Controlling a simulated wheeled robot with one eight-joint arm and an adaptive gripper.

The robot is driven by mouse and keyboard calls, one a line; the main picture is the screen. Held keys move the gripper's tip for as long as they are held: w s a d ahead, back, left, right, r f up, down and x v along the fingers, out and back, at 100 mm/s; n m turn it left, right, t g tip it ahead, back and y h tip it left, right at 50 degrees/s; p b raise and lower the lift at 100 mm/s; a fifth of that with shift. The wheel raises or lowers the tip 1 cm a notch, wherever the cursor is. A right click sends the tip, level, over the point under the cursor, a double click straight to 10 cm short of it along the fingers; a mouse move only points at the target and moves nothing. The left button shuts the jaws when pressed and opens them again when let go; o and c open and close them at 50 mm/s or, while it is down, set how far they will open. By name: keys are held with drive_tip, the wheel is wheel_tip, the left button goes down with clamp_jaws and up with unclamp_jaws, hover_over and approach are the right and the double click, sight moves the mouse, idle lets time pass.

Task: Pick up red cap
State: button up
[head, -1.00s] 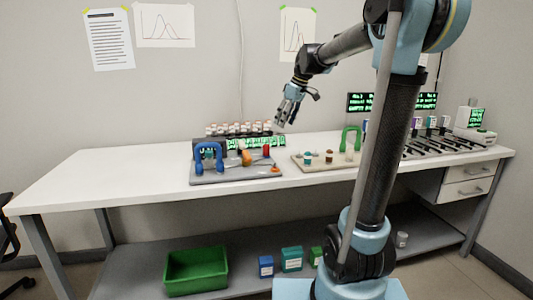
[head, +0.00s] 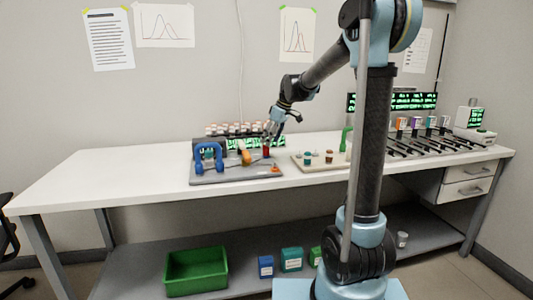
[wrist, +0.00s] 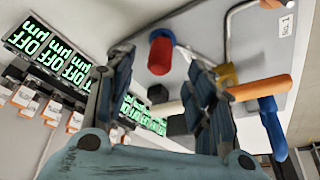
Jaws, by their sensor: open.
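The red cap (head: 266,151) stands at the back right of the grey board (head: 235,175) on the white bench. In the wrist view the red cap (wrist: 160,52) is a short red cylinder on the grey board, showing between and beyond my two fingertips. My gripper (head: 269,134) is open and points down, just above the red cap. In the wrist view my gripper (wrist: 160,68) has its fingers spread with nothing between them. The fingers appear apart from the cap.
On the same board are a blue arched handle (head: 208,157) and an orange handle (head: 246,157). A row of small capped containers (head: 238,129) with green displays stands behind. A beige board (head: 318,161) with a green arch is to the right. The bench's left side is clear.

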sight(266, 147)
drive_tip(key=shift+x, duration=3)
drive_tip(key=shift+w+a+r, duration=0.1)
drive_tip(key=shift+w+a, duration=0.05)
drive_tip(key=c, duration=0.9)
